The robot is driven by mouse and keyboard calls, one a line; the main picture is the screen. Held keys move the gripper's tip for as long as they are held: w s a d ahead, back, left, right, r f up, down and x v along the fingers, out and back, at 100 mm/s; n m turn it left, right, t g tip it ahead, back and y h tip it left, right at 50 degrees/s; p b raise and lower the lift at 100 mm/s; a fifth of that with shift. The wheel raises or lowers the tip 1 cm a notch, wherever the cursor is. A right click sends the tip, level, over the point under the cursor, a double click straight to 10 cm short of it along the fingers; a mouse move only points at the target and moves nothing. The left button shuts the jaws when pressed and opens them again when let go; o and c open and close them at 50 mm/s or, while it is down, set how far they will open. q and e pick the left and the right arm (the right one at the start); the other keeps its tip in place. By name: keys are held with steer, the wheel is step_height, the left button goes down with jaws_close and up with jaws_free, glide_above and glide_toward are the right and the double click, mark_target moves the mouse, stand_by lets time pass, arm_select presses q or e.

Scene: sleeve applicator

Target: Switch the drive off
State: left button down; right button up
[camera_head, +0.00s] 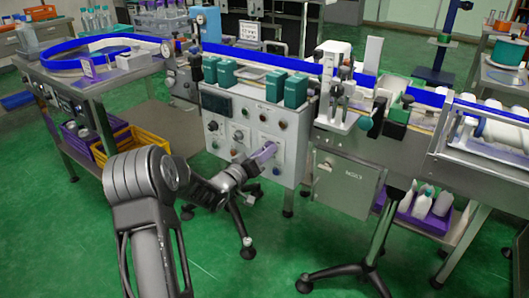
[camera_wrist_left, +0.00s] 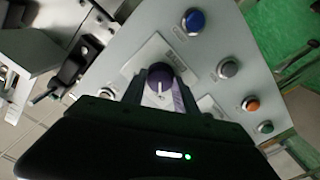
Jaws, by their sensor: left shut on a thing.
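The grey control panel (camera_head: 222,139) stands under the conveyor in the middle of the head view. My left gripper (camera_head: 265,155) reaches its front face at the lower right. In the left wrist view, my left gripper (camera_wrist_left: 160,92) is shut on a dark purple rotary knob (camera_wrist_left: 159,80) with a pale pointer line. The knob sits on a pale label plate, whose print is too blurred to read. In the head view the gripper hides the knob. My right gripper is not in view.
Close to the knob in the left wrist view are a blue button (camera_wrist_left: 194,21), a grey button (camera_wrist_left: 228,68), an orange button (camera_wrist_left: 252,104) and a green button (camera_wrist_left: 265,127). A cabinet (camera_head: 345,183) stands right of the panel. Yellow crates (camera_head: 140,145) are at the left.

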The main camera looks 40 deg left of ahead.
arm_select(q)
steer(key=c, duration=0.9)
jaws_free()
steer(key=shift+c, duration=0.2)
steer(key=s+p, duration=0.1)
steer(key=s, duration=0.6)
steer(key=shift+s, duration=0.4)
